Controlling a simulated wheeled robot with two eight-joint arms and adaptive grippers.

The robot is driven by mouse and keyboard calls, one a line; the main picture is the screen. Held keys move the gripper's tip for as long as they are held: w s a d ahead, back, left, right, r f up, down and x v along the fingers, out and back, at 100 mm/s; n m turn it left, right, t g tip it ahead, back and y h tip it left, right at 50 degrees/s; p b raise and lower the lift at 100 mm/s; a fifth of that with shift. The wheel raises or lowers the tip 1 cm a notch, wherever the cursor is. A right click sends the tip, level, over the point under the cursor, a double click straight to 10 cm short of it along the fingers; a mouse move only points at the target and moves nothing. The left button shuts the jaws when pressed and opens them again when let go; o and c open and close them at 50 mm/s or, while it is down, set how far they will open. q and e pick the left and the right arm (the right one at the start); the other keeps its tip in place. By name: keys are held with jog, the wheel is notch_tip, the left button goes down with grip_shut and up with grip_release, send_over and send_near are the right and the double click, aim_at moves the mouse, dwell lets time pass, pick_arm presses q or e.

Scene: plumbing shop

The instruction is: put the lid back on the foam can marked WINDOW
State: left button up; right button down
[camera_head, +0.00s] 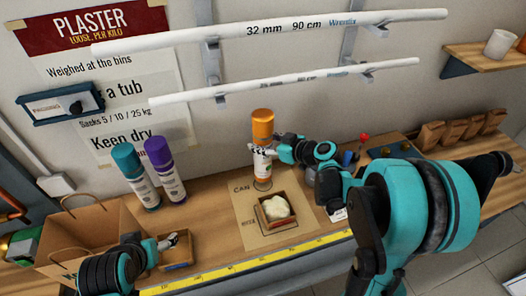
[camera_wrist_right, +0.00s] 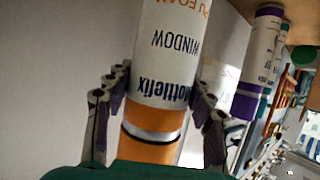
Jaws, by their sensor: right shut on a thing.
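The foam can (camera_head: 263,170) marked WINDOW is white with orange bands and stands upright over the CAN spot of a brown mat (camera_head: 245,205). Its orange lid (camera_head: 262,125) is at the top; whether it is fully seated I cannot tell. In the right wrist view the can body (camera_wrist_right: 170,50) appears upside down, with a silver ring between orange parts. My right gripper (camera_head: 261,150) is shut on the can, just below the lid, one finger on each side. Whether the can touches the mat is unclear. My left gripper (camera_head: 170,241) is by a small wooden tray (camera_head: 177,262), its opening unclear.
A teal-lidded can (camera_head: 134,175) and a purple-lidded can (camera_head: 164,170) stand at left. A small box (camera_head: 262,213) with a white foam lump sits in front of the can. A paper bag (camera_head: 85,230) is far left. A yellow tape measure (camera_head: 240,268) lines the front edge.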

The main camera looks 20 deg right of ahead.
notch_tip(320, 180, down, 4)
jog(key=shift+b, duration=0.8)
jog(key=shift+f, duration=0.1)
jog(key=c, duration=0.6)
grip_release()
